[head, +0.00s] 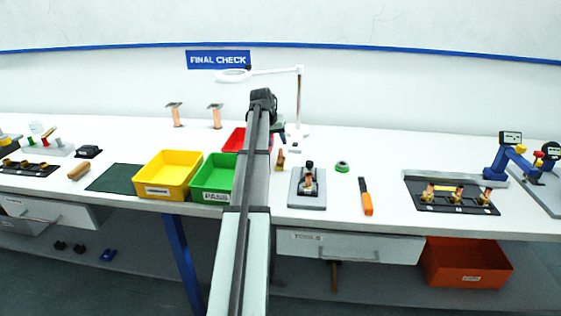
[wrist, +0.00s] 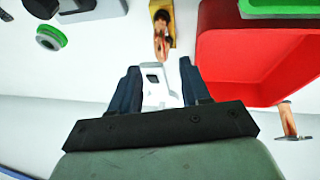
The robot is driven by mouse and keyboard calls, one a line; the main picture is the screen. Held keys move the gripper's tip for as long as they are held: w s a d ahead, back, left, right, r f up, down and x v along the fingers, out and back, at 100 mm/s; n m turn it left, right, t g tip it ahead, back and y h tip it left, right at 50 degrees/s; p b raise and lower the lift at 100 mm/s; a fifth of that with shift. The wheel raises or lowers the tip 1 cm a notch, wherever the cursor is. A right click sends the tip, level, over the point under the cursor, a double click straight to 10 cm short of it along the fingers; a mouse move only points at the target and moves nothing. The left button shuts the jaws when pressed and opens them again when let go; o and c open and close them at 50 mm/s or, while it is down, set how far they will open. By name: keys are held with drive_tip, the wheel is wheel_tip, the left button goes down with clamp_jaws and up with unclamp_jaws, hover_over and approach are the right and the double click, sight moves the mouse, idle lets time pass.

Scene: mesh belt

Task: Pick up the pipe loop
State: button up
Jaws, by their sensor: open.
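A small copper piece (wrist: 161,38), which looks like the pipe loop, sits on a brassy yellow base just ahead of my fingertips in the wrist view. In the head view the copper piece (head: 281,159) stands on the white table, right of the red bin. My gripper (wrist: 158,74) is open, its two dark blue fingers apart. In the head view my gripper (head: 281,138) is above and behind the copper piece, partly hidden by my arm. A white bracket-like part (wrist: 158,88) shows between the fingers. I cannot tell whether they touch it.
A red bin (wrist: 222,62) stands close on the right in the wrist view. Green (head: 211,185) and yellow (head: 166,182) bins stand left of my arm. A grey stand (head: 305,200), green tape roll (head: 342,167) and orange-handled tool (head: 367,204) lie right. A white lamp (head: 300,90) rises behind.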

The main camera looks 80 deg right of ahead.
sight(280, 149)
drive_tip(key=shift+x, duration=2.6)
drive_tip(key=shift+w, duration=0.1)
clamp_jaws()
